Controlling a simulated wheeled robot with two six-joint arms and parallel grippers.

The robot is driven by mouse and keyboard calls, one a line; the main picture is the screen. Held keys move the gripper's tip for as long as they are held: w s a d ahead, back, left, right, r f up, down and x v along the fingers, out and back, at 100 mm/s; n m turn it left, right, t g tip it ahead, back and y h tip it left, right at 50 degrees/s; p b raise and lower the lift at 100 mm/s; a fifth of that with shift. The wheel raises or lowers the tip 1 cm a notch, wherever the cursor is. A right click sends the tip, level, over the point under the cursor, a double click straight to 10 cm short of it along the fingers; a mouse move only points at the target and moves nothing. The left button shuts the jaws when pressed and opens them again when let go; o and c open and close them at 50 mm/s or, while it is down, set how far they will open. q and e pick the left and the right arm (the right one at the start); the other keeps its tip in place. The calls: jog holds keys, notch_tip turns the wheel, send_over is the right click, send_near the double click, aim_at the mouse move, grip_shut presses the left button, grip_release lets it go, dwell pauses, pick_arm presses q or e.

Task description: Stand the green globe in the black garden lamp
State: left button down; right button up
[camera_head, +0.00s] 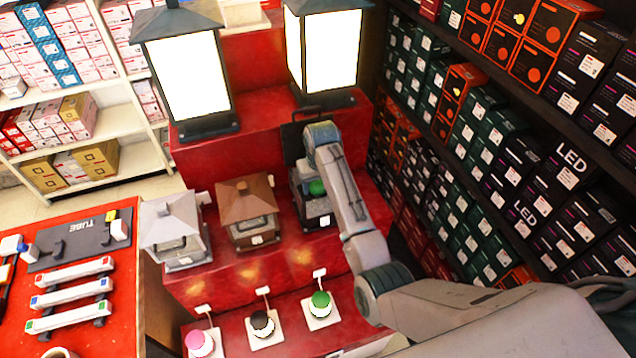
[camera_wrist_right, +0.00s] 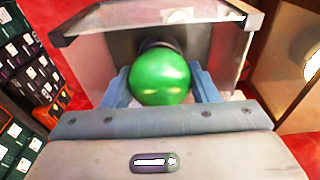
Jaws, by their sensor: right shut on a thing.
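My right gripper (camera_wrist_right: 165,88) is shut on a green globe (camera_wrist_right: 160,77), one bluish finger on each side of it. In the head view the green globe (camera_head: 317,187) shows at the front of the black garden lamp (camera_head: 317,218), below my right wrist. My arm hides part of this lamp. In the wrist view a dark round part and grey panels stand behind the globe. I cannot tell whether the globe touches the lamp's floor. Another green-topped globe (camera_head: 320,300) stands on a white pad on the lower step. My left gripper is not in view.
A grey-white lamp (camera_head: 172,228) and a brown lamp (camera_head: 247,205) stand left of the black lamp on the red step (camera_head: 215,272). Pink (camera_head: 196,341) and black (camera_head: 262,323) globes stand below. Two large lit lanterns (camera_head: 190,78) stand behind. Shelves of boxes (camera_head: 500,170) close the right side.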

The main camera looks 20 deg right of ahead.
jog(key=shift+f, duration=0.1)
jog(key=o, duration=1.1)
jog(key=shift+c, duration=0.2)
jog(key=r+b, duration=0.1)
jog(key=r, duration=0.1)
jog(key=r+b, duration=0.1)
jog(key=r, duration=0.2)
jog(key=s+r+b, duration=0.1)
jog(key=r, duration=0.1)
jog(key=shift+r, duration=0.35)
jog(key=shift+r+p, duration=0.6)
jog(key=shift+r, duration=0.35)
jog(key=shift+s+r+p, duration=0.2)
jog(key=shift+r+p, duration=0.15)
jog(key=shift+r, duration=0.25)
jog(key=shift+f, duration=0.1)
